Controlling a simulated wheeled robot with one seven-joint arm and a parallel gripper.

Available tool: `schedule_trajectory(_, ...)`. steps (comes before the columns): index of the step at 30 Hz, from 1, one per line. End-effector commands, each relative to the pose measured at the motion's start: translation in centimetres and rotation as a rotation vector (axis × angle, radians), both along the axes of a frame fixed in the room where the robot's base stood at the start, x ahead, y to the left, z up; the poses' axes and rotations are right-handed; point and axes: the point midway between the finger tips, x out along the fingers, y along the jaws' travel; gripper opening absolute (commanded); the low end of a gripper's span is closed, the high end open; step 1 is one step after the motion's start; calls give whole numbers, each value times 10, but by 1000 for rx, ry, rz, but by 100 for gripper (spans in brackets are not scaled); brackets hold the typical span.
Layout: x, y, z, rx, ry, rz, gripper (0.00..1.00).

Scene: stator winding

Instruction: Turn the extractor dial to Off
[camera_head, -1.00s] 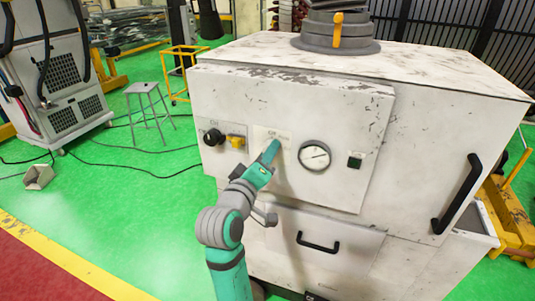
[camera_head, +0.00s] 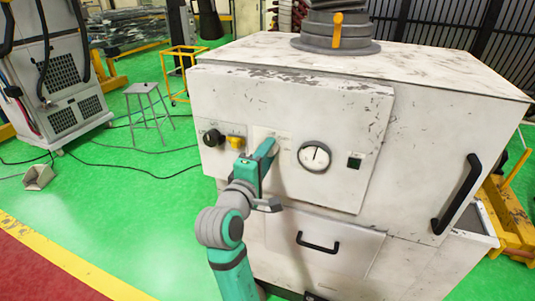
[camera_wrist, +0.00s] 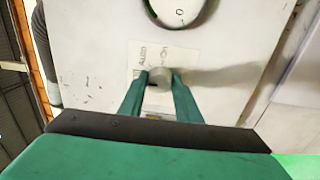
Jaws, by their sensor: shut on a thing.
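The extractor dial (camera_wrist: 160,75) is a small grey knob on a pale label plate (camera_wrist: 150,52) on the white machine's front panel. My gripper (camera_wrist: 160,82) is shut on the dial, one green finger on each side of it. The printed words "Auto" and "On" show beside the dial in the wrist view; any Off mark is hidden or not readable. In the head view my gripper (camera_head: 268,150) reaches the panel left of the gauge and hides the dial.
The white machine (camera_head: 280,97) carries a black knob (camera_head: 213,138), a yellow knob (camera_head: 235,142), a round gauge (camera_head: 314,156) and a small green button (camera_head: 354,162). A drawer handle (camera_head: 318,243) is below. A grey stool (camera_head: 144,90) stands on the open green floor at left.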

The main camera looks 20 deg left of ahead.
Motion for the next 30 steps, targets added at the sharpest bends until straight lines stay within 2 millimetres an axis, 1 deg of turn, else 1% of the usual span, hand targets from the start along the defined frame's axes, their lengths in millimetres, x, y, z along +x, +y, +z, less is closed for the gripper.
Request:
schedule_trajectory(14, 0, -1, -1, -13, 2, -1, 8)
schedule_trajectory(15, 0, -1, -1, -13, 2, -1, 40)
schedule_trajectory(16, 0, -1, -1, -13, 2, -1, 47)
schedule_trajectory(17, 0, 0, -1, -12, 2, -1, 49)
schedule_trajectory(26, -1, 0, 0, -11, 1, 0, 49)
schedule_trajectory(30, -12, 1, -1, -11, 1, 2, 49)
